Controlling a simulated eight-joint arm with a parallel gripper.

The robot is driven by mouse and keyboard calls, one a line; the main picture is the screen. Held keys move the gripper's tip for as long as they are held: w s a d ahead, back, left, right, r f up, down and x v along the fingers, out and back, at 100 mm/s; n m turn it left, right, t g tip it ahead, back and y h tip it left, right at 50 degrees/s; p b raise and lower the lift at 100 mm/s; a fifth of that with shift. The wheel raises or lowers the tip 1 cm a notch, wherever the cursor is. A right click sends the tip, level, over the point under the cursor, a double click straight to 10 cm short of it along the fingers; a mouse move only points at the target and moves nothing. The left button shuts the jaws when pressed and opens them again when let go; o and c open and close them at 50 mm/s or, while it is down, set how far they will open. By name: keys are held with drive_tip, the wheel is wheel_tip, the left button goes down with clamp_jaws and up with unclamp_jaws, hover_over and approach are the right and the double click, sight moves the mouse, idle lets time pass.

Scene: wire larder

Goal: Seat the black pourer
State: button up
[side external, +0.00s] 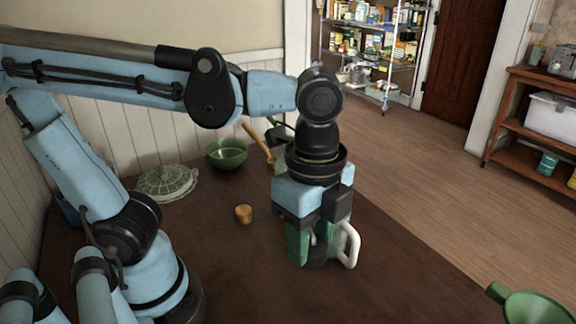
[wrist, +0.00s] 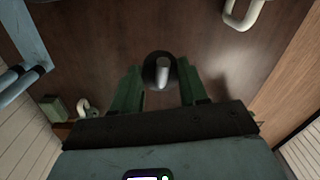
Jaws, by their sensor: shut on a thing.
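The black pourer (wrist: 151,69), a dark round stopper with a pale grey spout, sits between the green fingers of my gripper (wrist: 160,66) in the wrist view. My gripper is shut on it, with one finger on each side. In the side view my gripper (side external: 314,257) points down over the dark table, and the pourer (side external: 317,256) shows as a dark shape between the fingers. I cannot tell whether its lower end touches anything. No bottle neck can be made out under it.
A white handle (side external: 352,245) stands close right of my gripper; its body is largely hidden. A small cork-coloured piece (side external: 244,214), a green bowl (side external: 227,153) and a patterned green lid (side external: 166,184) lie left and behind. A green funnel (side external: 540,307) is at front right.

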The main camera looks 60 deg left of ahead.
drive_tip(key=w+a+r, duration=0.7)
drive_tip(key=w+a, duration=0.2)
drive_tip(key=a, duration=0.2)
drive_tip(key=w+a+r+n, duration=0.1)
drive_tip(key=a+r, duration=0.1)
drive_tip(key=a, duration=0.6)
drive_tip(key=w+a+r, duration=0.1)
drive_tip(key=a+r, duration=0.2)
drive_tip(key=a, duration=0.4)
drive_tip(key=shift+w+f, duration=0.1)
drive_tip(key=shift+f, duration=2.9)
drive_tip(key=shift+a+f, duration=0.1)
drive_tip(key=shift+f, duration=1.15)
drive_tip(key=o, duration=1.1)
drive_tip(key=shift+r, duration=0.1)
